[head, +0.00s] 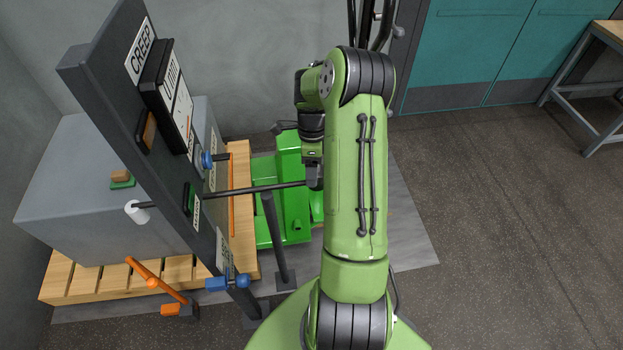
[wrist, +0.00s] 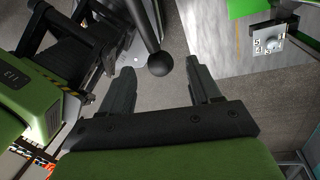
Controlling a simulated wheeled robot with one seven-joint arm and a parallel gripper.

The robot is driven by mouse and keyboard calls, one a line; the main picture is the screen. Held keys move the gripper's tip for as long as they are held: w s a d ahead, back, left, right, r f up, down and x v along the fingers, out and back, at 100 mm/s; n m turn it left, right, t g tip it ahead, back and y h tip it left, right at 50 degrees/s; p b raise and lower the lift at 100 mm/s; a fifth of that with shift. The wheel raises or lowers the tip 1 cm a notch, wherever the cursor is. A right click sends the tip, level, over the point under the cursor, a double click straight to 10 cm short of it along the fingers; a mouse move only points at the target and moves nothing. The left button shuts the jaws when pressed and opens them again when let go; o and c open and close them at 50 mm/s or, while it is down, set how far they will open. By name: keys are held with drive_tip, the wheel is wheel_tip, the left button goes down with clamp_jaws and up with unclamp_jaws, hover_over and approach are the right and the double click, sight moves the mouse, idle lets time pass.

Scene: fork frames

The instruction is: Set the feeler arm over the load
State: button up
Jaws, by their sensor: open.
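The feeler arm (head: 240,190) is a thin dark rod with a white tip (head: 138,210) at its left end. In the head view it runs past the dark upright, and the white tip shows against the front of the load (head: 75,180), a large grey box. My gripper (head: 314,182) is at the rod's right end, partly hidden by my arm. In the wrist view my gripper (wrist: 162,72) is open, and a black ball knob (wrist: 160,64) on a dark rod shows between the fingertips. I cannot tell whether they touch it.
The load sits on a wooden pallet (head: 180,270). A dark upright panel (head: 110,80) marked CREEP stands close by. An orange lever (head: 150,274), a blue knob (head: 241,281) and a thin post (head: 276,240) stand low in front. Open floor (head: 500,210) lies to the right.

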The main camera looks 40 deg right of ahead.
drive_tip(key=f, duration=0.2)
drive_tip(key=shift+s+a+f, duration=0.15)
drive_tip(key=shift+a+f, duration=0.05)
drive_tip(key=shift+f, duration=0.15)
clamp_jaws()
